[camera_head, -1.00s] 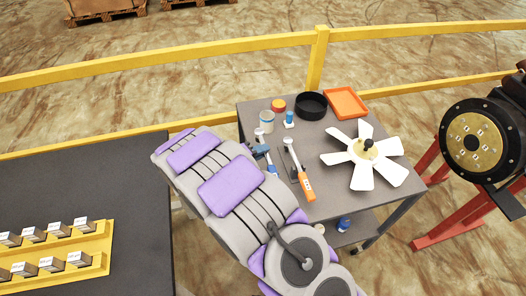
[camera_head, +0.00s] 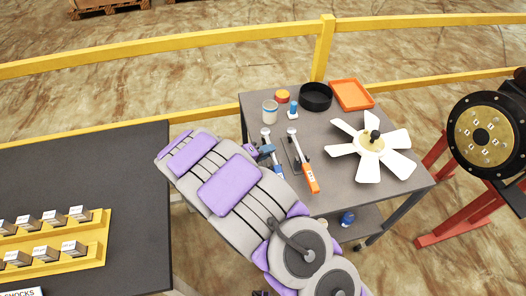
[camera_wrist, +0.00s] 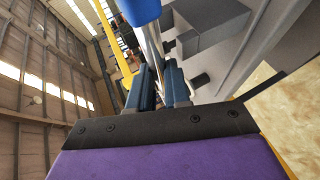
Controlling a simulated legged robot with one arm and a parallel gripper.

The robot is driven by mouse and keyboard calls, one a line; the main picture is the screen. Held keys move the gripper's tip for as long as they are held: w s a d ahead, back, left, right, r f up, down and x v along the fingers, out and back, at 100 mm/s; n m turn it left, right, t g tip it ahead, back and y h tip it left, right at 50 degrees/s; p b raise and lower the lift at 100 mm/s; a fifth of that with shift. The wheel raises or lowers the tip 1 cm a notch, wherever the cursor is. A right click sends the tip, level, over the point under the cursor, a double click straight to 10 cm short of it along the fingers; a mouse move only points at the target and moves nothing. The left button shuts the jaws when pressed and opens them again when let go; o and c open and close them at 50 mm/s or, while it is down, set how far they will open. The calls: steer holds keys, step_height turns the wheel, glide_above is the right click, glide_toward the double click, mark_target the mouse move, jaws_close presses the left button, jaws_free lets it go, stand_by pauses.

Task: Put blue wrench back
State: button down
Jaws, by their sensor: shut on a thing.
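The blue wrench (camera_head: 276,165) has a silver head and a blue handle. In the head view it is at the near-left part of the grey cart top (camera_head: 340,197), left of the orange wrench (camera_head: 311,178). My gripper (camera_head: 266,151) is at its shaft, partly hidden by my arm. In the wrist view, the blue handle (camera_wrist: 138,10) shows at the top, and my gripper's dark blue fingers (camera_wrist: 160,88) are shut on the silver shaft. I cannot tell whether the wrench touches the cart top.
A dark bench (camera_head: 130,180) is left. A flanged machine (camera_head: 484,138) is right. Yellow rails (camera_head: 160,55) run behind.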

steer(key=shift+d+r, duration=0.1)
steer(key=shift+d, duration=0.4)
steer(key=shift+a, duration=0.7)
steer(key=shift+d, duration=0.35)
steer(key=shift+a+f, duration=0.4)
steer(key=shift+d+f, duration=0.1)
steer(key=shift+f, duration=0.2)
steer(key=c, duration=1.1)
jaws_free()
steer(key=shift+d, duration=0.2)
steer(key=shift+o, duration=0.5)
steer(key=shift+a, duration=0.1)
